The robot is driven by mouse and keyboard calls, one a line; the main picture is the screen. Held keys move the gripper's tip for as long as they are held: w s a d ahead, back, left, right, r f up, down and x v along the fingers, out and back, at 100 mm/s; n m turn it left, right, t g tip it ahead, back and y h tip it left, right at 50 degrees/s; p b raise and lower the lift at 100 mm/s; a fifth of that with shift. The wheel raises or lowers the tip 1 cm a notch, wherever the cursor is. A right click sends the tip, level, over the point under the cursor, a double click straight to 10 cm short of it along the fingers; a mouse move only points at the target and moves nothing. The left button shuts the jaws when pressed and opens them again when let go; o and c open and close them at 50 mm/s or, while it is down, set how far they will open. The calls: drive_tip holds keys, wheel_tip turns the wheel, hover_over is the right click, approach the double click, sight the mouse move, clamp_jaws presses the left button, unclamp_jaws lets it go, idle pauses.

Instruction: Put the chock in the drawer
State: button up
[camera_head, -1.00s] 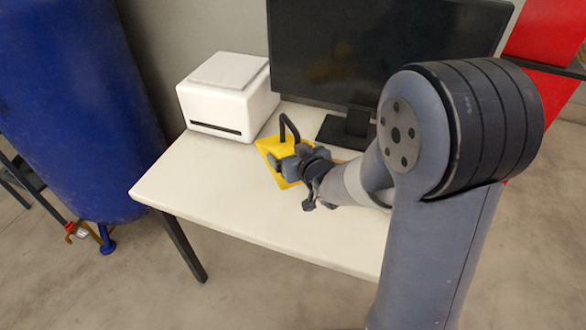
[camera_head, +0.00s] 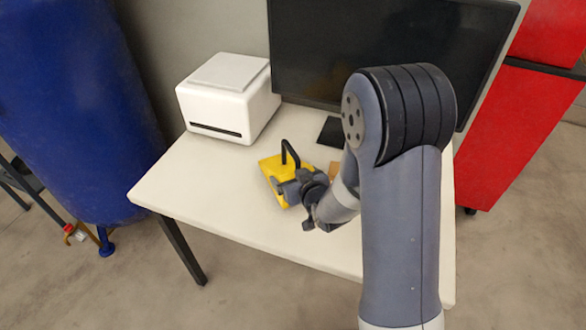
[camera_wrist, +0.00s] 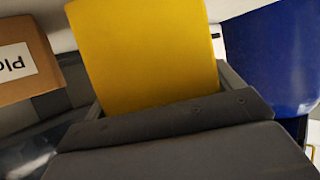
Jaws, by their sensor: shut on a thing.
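The yellow chock (camera_head: 272,169) with a black loop handle is at the table's middle in the head view. My gripper (camera_head: 291,188) is shut on it, at its near side. In the wrist view the chock (camera_wrist: 150,55) fills the middle, between the fingers of my gripper (camera_wrist: 165,105). I cannot tell whether the chock touches the table or is just above it. No drawer shows clearly; a red cabinet (camera_head: 520,130) stands at the right, beyond the table.
The white table (camera_head: 190,185) carries a white printer-like box (camera_head: 225,100) and a dark monitor (camera_head: 370,50). A labelled cardboard box (camera_wrist: 22,62) is beside the chock. A blue tank (camera_head: 75,110) stands at the left. The table's front left is clear.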

drive_tip(key=shift+f, duration=0.6)
drive_tip(key=shift+f, duration=0.1)
drive_tip(key=o, duration=1.5)
drive_tip(key=shift+f, duration=0.2)
drive_tip(key=shift+o, duration=1.3)
drive_tip(key=shift+r, duration=0.15)
